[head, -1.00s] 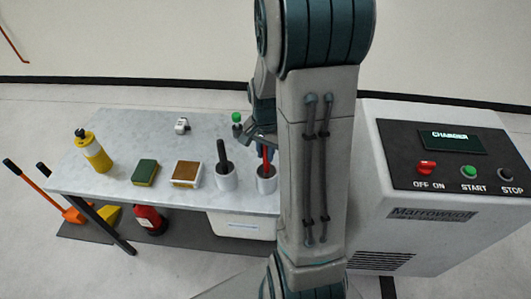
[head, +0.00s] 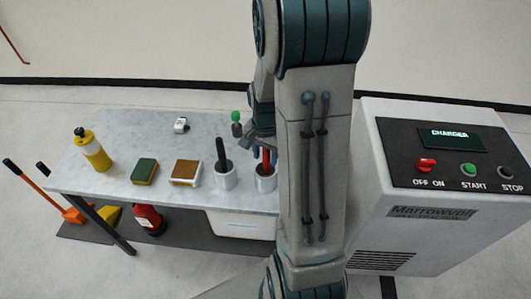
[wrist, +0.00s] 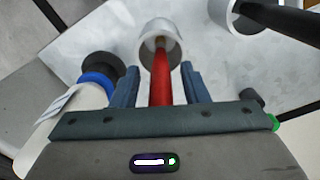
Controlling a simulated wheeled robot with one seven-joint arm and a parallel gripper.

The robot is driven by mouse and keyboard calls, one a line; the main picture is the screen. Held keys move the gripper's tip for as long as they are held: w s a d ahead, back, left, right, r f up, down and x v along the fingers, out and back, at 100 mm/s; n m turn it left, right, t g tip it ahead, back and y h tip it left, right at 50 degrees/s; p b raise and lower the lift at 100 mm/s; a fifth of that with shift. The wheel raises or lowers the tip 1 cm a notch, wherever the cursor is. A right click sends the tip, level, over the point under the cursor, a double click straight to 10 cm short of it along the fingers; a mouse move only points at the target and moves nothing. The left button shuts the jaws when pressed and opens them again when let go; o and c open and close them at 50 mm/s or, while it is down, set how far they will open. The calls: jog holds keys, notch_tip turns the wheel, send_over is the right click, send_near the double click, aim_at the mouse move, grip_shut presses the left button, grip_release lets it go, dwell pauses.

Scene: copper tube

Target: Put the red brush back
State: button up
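The red brush (head: 265,158) stands in a white cup (head: 266,184) near the table's right end. In the wrist view the red handle (wrist: 161,78) runs between the two blue fingers of my gripper (wrist: 160,76), with a gap on each side. The gripper is open around the handle. The white cup (wrist: 174,52) is just beyond the fingertips. In the head view my arm hides most of my gripper (head: 262,145).
A second white cup (head: 225,180) with a black-handled tool (head: 221,152) stands just left. A sponge (head: 145,170), a tray (head: 186,182) and a yellow bottle (head: 94,153) are farther left. A blue-banded white container (wrist: 95,86) is close by. The charger (head: 430,215) stands right.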

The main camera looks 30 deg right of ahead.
jog(key=shift+r, duration=0.15)
notch_tip(320, 180, up, 13)
jog(key=shift+f+p, duration=0.2)
jog(key=shift+p, duration=0.2)
jog(key=s+a+r+n+t, duration=0.3)
jog(key=s+a+n, duration=0.8)
jog(key=s, duration=0.1)
jog(key=shift+s+a+r, duration=0.2)
jog(key=shift+a+r, duration=0.15)
jog(key=shift+a, duration=0.05)
dwell(0.5)
